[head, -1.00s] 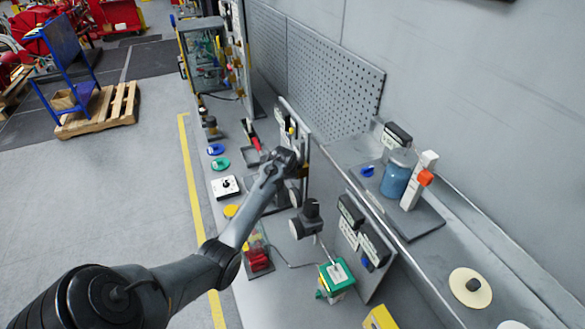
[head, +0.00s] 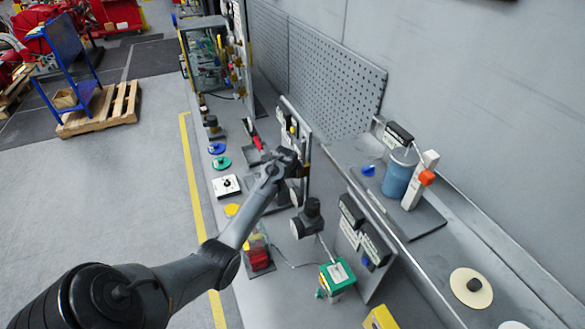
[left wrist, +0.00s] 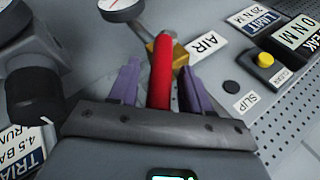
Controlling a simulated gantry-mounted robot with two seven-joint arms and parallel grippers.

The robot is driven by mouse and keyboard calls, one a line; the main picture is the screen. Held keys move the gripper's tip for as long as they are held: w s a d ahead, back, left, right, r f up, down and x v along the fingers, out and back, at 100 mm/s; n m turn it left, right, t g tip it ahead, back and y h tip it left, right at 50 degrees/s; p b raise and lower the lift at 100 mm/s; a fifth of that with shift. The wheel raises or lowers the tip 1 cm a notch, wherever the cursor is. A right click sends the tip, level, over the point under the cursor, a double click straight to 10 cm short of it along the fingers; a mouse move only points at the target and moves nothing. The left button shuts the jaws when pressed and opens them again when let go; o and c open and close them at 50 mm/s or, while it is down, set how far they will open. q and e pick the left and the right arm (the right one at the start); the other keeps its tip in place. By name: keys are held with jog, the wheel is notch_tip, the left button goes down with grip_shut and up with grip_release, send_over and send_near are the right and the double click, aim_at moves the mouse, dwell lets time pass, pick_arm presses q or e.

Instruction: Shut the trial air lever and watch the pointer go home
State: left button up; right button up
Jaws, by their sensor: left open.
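A red lever handle (left wrist: 161,72) stands between the two purple fingers of my left gripper (left wrist: 158,85) in the left wrist view. The gripper is open, with a finger on each side of the handle. The lever's far end meets a yellow-brass fitting beside the AIR label (left wrist: 206,44). A round white gauge (left wrist: 120,8) is cut off at the top edge, so its pointer reading cannot be told. In the head view my left arm reaches the bench panel, and its gripper (head: 296,166) is small and partly hidden there. My right gripper is not in view.
A dark round knob (left wrist: 35,95) is left of the gripper, above a TRIAL label (left wrist: 28,150). A yellow button (left wrist: 265,60) is at right. On the bench are a green box (head: 337,275), a red block (head: 259,257) and a blue jar (head: 398,177).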

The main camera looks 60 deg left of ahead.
pick_arm(q)
jog(key=b+v, duration=0.2)
jog(key=v, duration=0.8)
jog(key=shift+s+r, duration=0.15)
jog(key=shift+r, duration=0.05)
jog(key=shift+d, duration=0.15)
